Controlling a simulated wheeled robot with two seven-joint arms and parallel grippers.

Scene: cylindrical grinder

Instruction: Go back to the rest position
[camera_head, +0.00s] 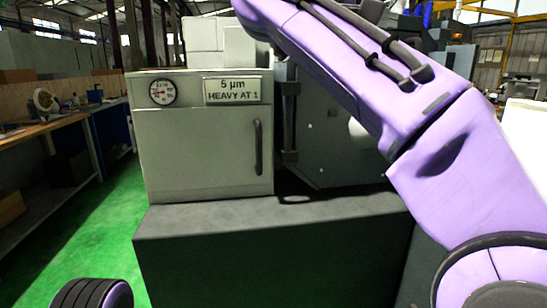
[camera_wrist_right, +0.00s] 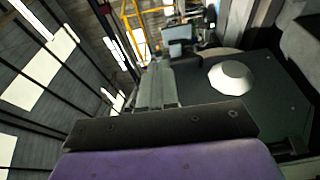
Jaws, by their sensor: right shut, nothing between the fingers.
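My right arm crosses the head view from the lower right to the top edge, and its far end is cut off there. My right gripper (camera_wrist_right: 162,124) shows along the bottom of the right wrist view as a dark edge on a purple body; it is shut and empty. Its fingertips are not clearly seen. It touches nothing that I can see. The grinder's pale cabinet (camera_head: 197,150) stands ahead, with a round gauge (camera_head: 162,92) and a plate (camera_head: 232,91) reading "5 µm HEAVY AT 1". My left gripper is not in view.
A dark base block (camera_head: 270,240) carries the cabinet. A dark machine panel (camera_head: 335,135) is partly hidden behind my right arm. A workbench (camera_head: 45,125) runs along the left. Green floor (camera_head: 90,230) lies clear between bench and machine. A white faceted knob (camera_wrist_right: 231,78) shows in the wrist view.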

